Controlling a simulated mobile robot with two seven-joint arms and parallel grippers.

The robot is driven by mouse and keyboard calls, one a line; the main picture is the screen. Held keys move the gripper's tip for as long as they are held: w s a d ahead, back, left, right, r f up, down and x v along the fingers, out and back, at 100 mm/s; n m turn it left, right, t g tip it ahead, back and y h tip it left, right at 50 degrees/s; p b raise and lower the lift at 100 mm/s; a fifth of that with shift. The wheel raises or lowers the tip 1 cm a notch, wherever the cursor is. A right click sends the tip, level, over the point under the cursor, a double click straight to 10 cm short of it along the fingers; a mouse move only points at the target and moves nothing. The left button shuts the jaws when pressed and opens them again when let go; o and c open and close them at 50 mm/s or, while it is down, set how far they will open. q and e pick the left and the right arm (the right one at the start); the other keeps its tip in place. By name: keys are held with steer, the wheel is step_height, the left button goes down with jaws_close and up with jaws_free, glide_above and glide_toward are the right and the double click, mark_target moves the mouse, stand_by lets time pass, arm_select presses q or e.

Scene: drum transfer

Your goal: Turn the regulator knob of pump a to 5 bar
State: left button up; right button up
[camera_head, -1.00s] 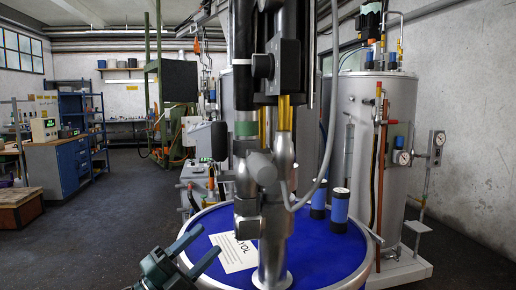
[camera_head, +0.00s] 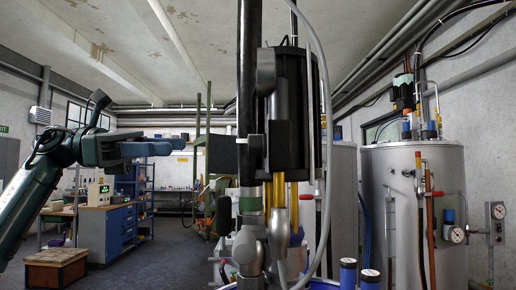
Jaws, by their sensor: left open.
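A drum pump (camera_head: 290,110) with a black upper body, yellow rods and metal lower parts stands upright in the middle of the head view. I cannot make out which pump is pump a, nor a regulator knob or its reading. My left gripper (camera_head: 172,150) is at mid-height on the left, its fingers pointing right towards the pump. It is open and empty, and looks apart from the pump. My right gripper is not in view.
The blue drum (camera_head: 322,285) shows only as a strip at the bottom, with blue-capped cylinders (camera_head: 348,274) beside the pump. A grey tank (camera_head: 391,200) with pipes and a gauge (camera_head: 457,234) stands at right. A blue cabinet (camera_head: 118,232) is at the back left.

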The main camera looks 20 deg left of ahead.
mark_target(257, 146)
arm_select(q)
steer(key=p+x, duration=0.1)
steer(key=x, duration=1.2)
steer(key=shift+p, duration=0.4)
steer(key=shift+s, duration=0.1)
steer(key=c, duration=1)
steer(key=shift+o, duration=0.2)
